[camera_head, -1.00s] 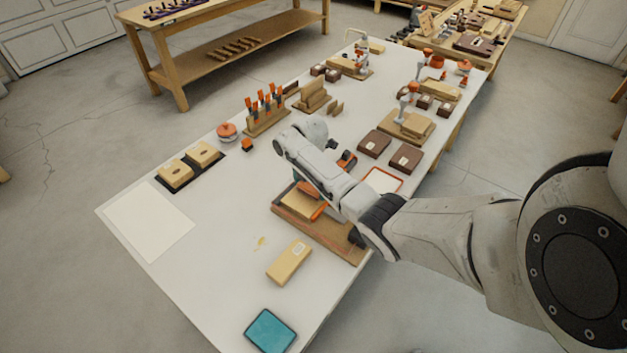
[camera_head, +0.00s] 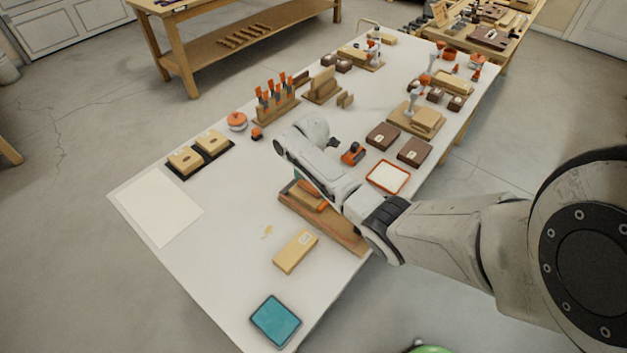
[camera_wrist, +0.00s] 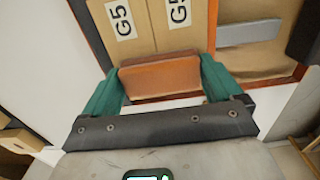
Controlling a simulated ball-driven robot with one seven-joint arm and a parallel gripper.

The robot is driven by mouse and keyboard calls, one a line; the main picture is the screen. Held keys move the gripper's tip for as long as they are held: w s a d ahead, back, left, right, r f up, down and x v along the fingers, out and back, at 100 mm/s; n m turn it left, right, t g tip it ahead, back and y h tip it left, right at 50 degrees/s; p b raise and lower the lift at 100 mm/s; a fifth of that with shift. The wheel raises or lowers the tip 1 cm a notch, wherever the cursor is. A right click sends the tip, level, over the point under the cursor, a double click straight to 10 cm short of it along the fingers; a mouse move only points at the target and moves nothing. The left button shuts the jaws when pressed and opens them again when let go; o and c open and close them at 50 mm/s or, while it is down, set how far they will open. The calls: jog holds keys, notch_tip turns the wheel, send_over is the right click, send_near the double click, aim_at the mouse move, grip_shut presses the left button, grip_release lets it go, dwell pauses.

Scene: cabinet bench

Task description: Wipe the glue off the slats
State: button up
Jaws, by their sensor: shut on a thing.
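Two light wooden slats (camera_wrist: 178,27) marked G5 lie side by side in the wrist view. My gripper (camera_wrist: 160,88) has teal fingers shut on an orange-brown pad (camera_wrist: 160,75), held at the near ends of the slats. I cannot tell whether the pad touches them. In the head view the slats (camera_head: 306,199) lie on a brown wooden board (camera_head: 335,229), and my arm hides most of the gripper. I cannot make out glue on the slats. A small yellowish smear (camera_head: 267,231) is on the table beside the board.
A pale wooden block (camera_head: 296,251) and a teal tray (camera_head: 275,321) are on the near table (camera_head: 225,275). A white sheet (camera_head: 155,207) lies left. A red-rimmed tray (camera_head: 388,177), brown boxes (camera_head: 382,136) and an orange tool (camera_head: 353,153) stand right of my arm.

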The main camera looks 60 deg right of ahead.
aim_at(304, 196)
jog(key=shift+w+a, duration=0.2)
jog(key=shift+a, duration=0.7)
jog(key=shift+w+a, duration=0.2)
jog(key=shift+a, duration=0.7)
jog(key=shift+d, duration=0.1)
jog(key=shift+s+d+b, duration=0.25)
jog(key=shift+d+b, duration=0.05)
jog(key=shift+d, duration=0.75)
jog(key=shift+s+d+b, duration=0.3)
jog(key=shift+d+b, duration=0.05)
jog(key=shift+d, duration=0.65)
jog(key=shift+s+d+b, duration=0.25)
jog(key=shift+d+b, duration=0.05)
jog(key=shift+d, duration=0.75)
jog(key=shift+d, duration=0.1)
jog(key=shift+s+d+b, duration=0.2)
jog(key=shift+d+b, duration=0.25)
jog(key=shift+d, duration=0.5)
jog(key=shift+s+d+f+b, duration=0.1)
jog(key=shift+s+d+b, duration=0.15)
jog(key=shift+d+b, duration=0.55)
jog(key=shift+d, duration=0.2)
